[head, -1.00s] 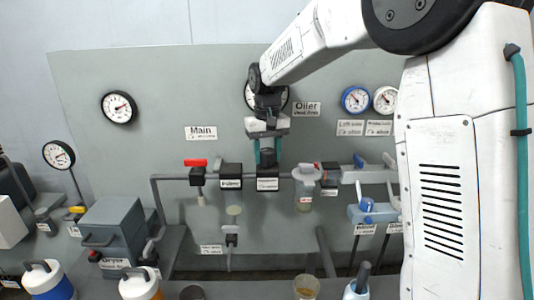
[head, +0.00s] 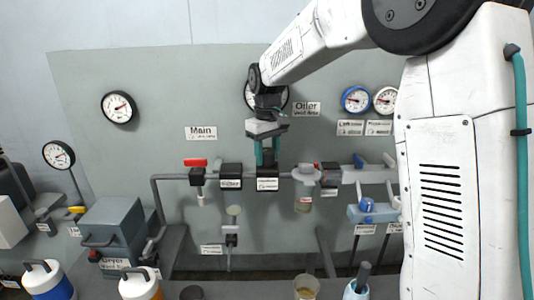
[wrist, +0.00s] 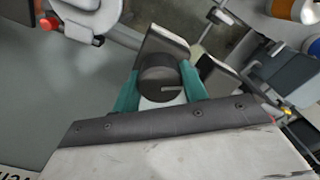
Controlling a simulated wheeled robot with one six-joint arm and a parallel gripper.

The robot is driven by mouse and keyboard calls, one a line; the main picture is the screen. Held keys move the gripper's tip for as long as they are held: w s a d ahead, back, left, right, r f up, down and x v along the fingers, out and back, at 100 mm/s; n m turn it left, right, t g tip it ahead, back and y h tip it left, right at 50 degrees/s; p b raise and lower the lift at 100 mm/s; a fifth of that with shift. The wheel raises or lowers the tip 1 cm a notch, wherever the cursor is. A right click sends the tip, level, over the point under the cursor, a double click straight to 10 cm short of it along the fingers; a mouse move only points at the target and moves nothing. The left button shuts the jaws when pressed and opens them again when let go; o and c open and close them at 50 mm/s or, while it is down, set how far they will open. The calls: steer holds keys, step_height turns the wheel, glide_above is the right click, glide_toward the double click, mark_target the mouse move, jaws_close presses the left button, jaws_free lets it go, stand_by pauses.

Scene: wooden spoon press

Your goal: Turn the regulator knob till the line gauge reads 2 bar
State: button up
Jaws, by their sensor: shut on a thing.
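The dark round regulator knob (wrist: 160,76) has a pale line on its face in the wrist view. The teal fingers of my gripper (wrist: 160,90) are shut on it from both sides. In the head view my gripper (head: 267,152) points down at the regulator (head: 267,177) on the pipe line. A gauge (head: 249,97) on the panel behind my wrist is mostly hidden by my arm, and its reading cannot be seen. I cannot tell whether it is the line gauge.
A red-handled valve (head: 196,163) and the filter (head: 231,176) stand left of the regulator; an oiler bowl (head: 304,196) hangs to its right. A blue-rimmed gauge (head: 356,99) and a white gauge (head: 386,100) are on the right. Another gauge (head: 119,107) hangs at the left.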

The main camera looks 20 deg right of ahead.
mark_target(267, 150)
steer(key=shift+w, duration=0.1)
steer(key=o, duration=1)
step_height(267, 150, up, 8)
steer(key=shift+f, duration=0.1)
steer(key=shift+f, duration=0.1)
steer(key=s+d+f+m, duration=0.1)
steer(key=s+f+m, duration=0.1)
steer(key=s, duration=1.7)
steer(key=s+d+f+m+t, duration=0.1)
steer(key=s+d+f+m, duration=0.1)
steer(key=s, duration=1.6)
steer(key=shift+s+f, duration=0.4)
steer(key=shift+f, duration=0.3)
